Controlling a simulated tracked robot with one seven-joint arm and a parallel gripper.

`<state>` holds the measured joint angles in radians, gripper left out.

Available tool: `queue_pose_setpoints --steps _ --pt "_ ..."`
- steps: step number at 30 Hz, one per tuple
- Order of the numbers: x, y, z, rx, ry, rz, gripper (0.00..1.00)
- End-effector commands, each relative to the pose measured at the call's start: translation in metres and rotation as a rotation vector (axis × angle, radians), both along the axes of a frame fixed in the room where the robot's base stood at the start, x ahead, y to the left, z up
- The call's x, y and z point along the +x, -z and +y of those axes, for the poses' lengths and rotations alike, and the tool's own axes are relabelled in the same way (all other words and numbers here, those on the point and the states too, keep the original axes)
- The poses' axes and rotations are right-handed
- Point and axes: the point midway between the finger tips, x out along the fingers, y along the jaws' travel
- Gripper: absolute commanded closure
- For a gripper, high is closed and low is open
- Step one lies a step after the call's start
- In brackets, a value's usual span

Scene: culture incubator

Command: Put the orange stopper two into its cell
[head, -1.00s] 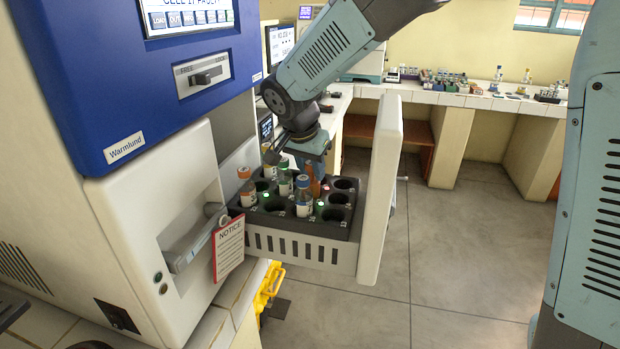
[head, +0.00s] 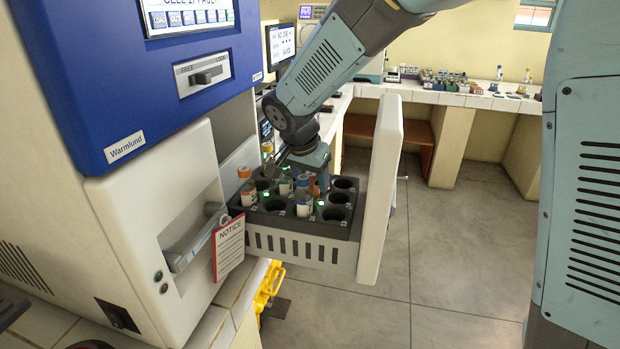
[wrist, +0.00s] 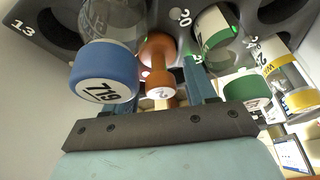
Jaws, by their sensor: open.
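The orange stopper (wrist: 156,57) shows in the wrist view, dumbbell-shaped with a pale "2" on its near end. It stands at the dark rack (wrist: 50,20); I cannot tell how deep it sits. My gripper (wrist: 163,92) is open, with the stopper between its teal fingers; the left finger is mostly hidden by a blue-capped bottle (wrist: 104,74). In the head view my gripper (head: 311,172) is low over the rack (head: 275,222), and only a sliver of the orange stopper (head: 314,187) shows beside it. The stopper's own cell cannot be made out.
The rack sits in a pulled-out drawer (head: 300,246) with a tall white front (head: 384,180). An orange-capped bottle (head: 247,188) and a blue-capped bottle (head: 304,196) stand close by. Green-capped bottles (wrist: 247,90) crowd the gripper's right. Empty cells (head: 338,198) lie at the rack's right.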

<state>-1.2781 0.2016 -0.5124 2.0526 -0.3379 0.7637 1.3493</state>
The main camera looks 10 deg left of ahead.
Motion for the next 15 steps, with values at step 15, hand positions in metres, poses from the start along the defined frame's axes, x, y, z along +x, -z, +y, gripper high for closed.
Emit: queue_pose_setpoints --steps 15 --pt "-0.021 -0.059 0.007 0.004 -0.002 -0.002 0.44"
